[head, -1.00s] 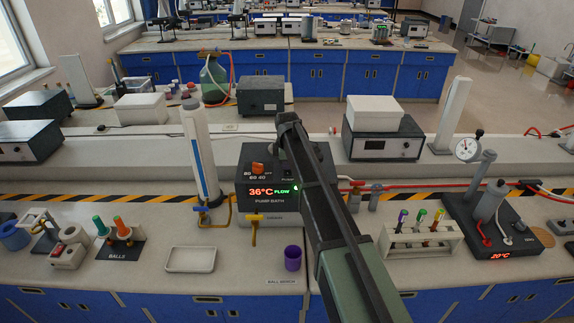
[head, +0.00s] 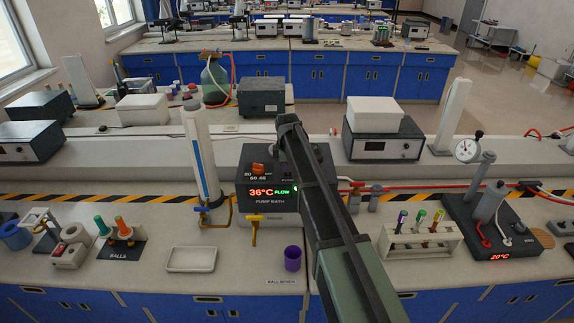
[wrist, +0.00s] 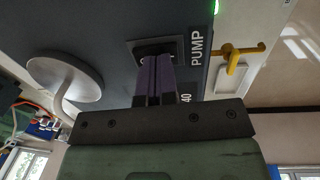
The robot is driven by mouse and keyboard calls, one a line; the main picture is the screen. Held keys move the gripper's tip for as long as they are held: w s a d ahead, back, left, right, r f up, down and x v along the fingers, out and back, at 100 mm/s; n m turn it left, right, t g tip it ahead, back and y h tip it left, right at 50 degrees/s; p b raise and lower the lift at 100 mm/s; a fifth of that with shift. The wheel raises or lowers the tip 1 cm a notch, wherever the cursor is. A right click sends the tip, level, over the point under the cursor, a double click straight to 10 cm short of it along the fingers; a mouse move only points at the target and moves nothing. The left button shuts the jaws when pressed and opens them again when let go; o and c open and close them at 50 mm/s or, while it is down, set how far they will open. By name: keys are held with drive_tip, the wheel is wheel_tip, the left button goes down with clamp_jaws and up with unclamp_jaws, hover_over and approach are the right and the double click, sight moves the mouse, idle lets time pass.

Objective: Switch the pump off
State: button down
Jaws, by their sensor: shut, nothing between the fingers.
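The pump bath (head: 262,218) is a dark box at the middle of the bench. Its display (head: 271,191) reads 36°C and a lit green FLOW. An orange dial (head: 258,168) sits on its top. In the wrist view, the black switch plate (wrist: 176,43) lies beside the PUMP label (wrist: 199,48), with a green light (wrist: 215,6) near it. My gripper (wrist: 153,62) is shut and empty, its fingertips at the switch plate. They cover most of the switch, so its position and any contact cannot be told. In the head view my arm hides the fingertips.
A tall white column (head: 200,150) stands left of the bath. Yellow taps (head: 254,228) stick out at its front. A purple cup (head: 292,258) and a white tray (head: 191,259) stand in front. A tube rack (head: 420,241) is to the right.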

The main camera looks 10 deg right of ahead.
sight(287, 175)
wheel_tip(287, 175, up, 14)
drive_tip(key=s+p, duration=0.1)
drive_tip(key=p, duration=1.3)
drive_tip(key=shift+s+a, duration=0.2)
drive_tip(key=shift+s, duration=0.1)
drive_tip(key=shift+w+d+f, duration=0.1)
drive_tip(key=shift+w+d, duration=0.25)
drive_tip(key=shift+w, duration=0.3)
drive_tip(key=f+b, duration=0.4)
drive_tip(key=w+f+b, duration=0.1)
drive_tip(key=f+b, duration=0.9)
drive_tip(key=shift+w+d, duration=0.2)
drive_tip(key=shift+w, duration=0.1)
